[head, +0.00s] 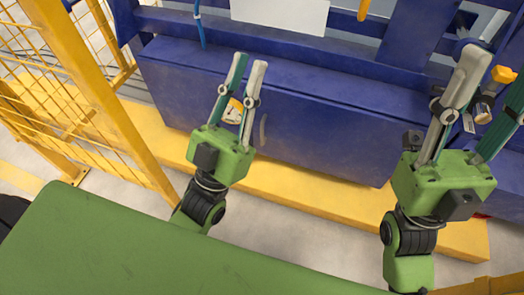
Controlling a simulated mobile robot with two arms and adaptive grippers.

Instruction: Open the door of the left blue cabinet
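The left blue cabinet (320,125) is a wide, low blue box across the middle of the head view, and its front door looks shut. A small grey curved handle (263,130) shows on its front, just right of my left gripper. My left gripper (249,62) is open in front of the cabinet, its tips pointing away from me and empty. A small yellow and white part (234,111) shows between its fingers; I cannot tell what it is. My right gripper (493,68) is open at the right, in front of the cabinet's right end, partly cut by the frame.
A yellow mesh fence (85,75) stands at the left. A yellow base strip (300,190) runs along the cabinet's foot, with grey floor (265,235) before it. A white panel (280,14) and a blue hose (199,28) are above. Pipe fittings (485,105) sit at the right.

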